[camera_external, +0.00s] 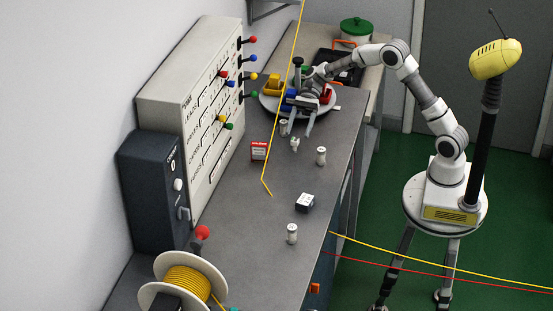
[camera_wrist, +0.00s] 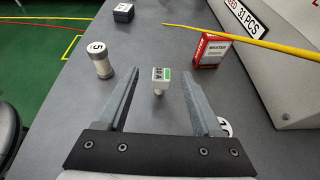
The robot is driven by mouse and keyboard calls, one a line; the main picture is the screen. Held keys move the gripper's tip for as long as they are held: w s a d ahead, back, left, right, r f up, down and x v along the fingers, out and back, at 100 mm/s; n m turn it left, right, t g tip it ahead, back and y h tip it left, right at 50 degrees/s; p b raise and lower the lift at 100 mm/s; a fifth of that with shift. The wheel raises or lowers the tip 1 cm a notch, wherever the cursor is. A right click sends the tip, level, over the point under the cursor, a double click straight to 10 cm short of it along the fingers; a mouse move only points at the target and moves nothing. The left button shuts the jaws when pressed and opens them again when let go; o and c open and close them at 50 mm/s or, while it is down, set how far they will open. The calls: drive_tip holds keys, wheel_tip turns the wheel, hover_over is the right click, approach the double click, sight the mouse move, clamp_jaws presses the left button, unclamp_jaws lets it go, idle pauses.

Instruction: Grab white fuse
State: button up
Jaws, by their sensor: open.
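A small white fuse (camera_wrist: 159,80) with a green stripe and the marking "10 A" stands on the grey bench in the wrist view. In the external view the white fuse (camera_external: 295,144) is a small pale piece on the bench, close to my fingertips. My gripper (camera_wrist: 160,85) is open and empty. Its two grey fingers reach forward along either side of the fuse, with a gap on both sides. In the external view my gripper (camera_external: 295,131) is low over the bench. I cannot tell the exact height of the fingertips above the bench.
A white cylinder marked 5 (camera_wrist: 101,60) stands left of my gripper. A red and white box (camera_wrist: 210,50) stands to the right, under a yellow cable (camera_wrist: 240,37). A dark box (camera_wrist: 123,13) lies farther off. Another cylinder (camera_wrist: 224,126) is partly hidden by my right finger. A panel (camera_external: 190,120) lines the wall.

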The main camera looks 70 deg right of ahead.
sight(294, 144)
drive_tip(key=shift+x, duration=1.1)
drive_tip(key=b+x, duration=0.1)
drive_tip(key=x, duration=0.3)
drive_tip(key=shift+w+d+f+b, duration=0.1)
drive_tip(key=shift+f+b, duration=0.25)
drive_tip(key=shift+f, duration=0.05)
drive_tip(key=shift+a+f, duration=0.1)
drive_tip(key=shift+a, duration=0.35)
drive_tip(key=shift+c, duration=0.3)
clamp_jaws()
